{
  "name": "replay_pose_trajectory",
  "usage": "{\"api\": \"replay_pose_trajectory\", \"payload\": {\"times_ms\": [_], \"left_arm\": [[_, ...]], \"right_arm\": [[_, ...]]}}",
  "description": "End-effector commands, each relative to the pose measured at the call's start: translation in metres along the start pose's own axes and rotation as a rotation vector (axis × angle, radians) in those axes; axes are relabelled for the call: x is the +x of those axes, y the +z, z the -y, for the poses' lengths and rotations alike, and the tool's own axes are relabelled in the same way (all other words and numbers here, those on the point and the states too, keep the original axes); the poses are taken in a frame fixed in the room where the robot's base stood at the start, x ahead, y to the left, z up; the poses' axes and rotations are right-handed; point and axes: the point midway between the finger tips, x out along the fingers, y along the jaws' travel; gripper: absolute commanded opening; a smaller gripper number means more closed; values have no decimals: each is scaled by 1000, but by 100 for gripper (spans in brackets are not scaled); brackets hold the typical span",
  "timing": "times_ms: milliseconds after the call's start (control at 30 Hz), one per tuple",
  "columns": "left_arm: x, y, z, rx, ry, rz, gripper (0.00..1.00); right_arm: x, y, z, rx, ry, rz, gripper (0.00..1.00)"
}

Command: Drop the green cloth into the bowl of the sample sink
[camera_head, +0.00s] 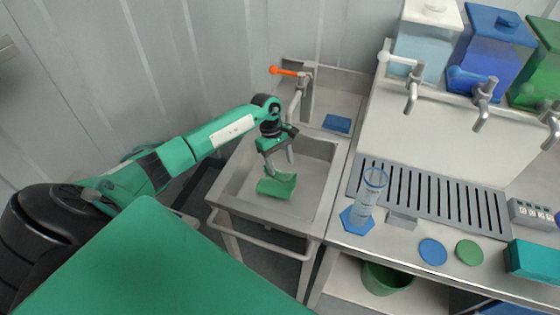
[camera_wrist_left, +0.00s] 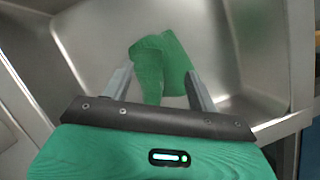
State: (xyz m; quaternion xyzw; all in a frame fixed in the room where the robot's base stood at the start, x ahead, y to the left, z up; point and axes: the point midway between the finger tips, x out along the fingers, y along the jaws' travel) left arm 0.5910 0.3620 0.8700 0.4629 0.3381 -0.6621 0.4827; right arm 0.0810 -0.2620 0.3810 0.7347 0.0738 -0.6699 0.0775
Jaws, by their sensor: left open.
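The green cloth (camera_head: 277,187) is in the bowl of the sample sink (camera_head: 313,178), bent into a folded shape. It also shows in the left wrist view (camera_wrist_left: 163,62), just beyond and between the fingertips. I cannot tell whether it rests fully on the bowl's bottom. My left gripper (camera_head: 279,166) is open over the bowl, directly above the cloth, pointing down. In the left wrist view its two fingers stand apart on either side of the cloth. My right gripper is not in view.
A tap with an orange lever (camera_head: 286,71) stands behind the bowl, close to my left gripper. A blue sponge-like block (camera_head: 337,123) lies on the sink's back ledge. To the right, a counter holds a clear cylinder (camera_head: 369,190), a slotted drain (camera_head: 430,197) and coloured discs.

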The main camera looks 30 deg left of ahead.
Motion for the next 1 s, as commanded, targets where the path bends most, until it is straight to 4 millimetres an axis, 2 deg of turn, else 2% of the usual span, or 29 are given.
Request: {"api": "replay_pose_trajectory", "payload": {"times_ms": [33,133,467,1000], "left_arm": [[0,0,0,0,0,0,68],[0,0,0,0,0,0,87],[-4,0,0,1,0,-11,87],[-56,8,0,1,1,-181,87]], "right_arm": [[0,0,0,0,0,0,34],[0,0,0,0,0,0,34],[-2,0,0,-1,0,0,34],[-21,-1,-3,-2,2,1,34]]}}
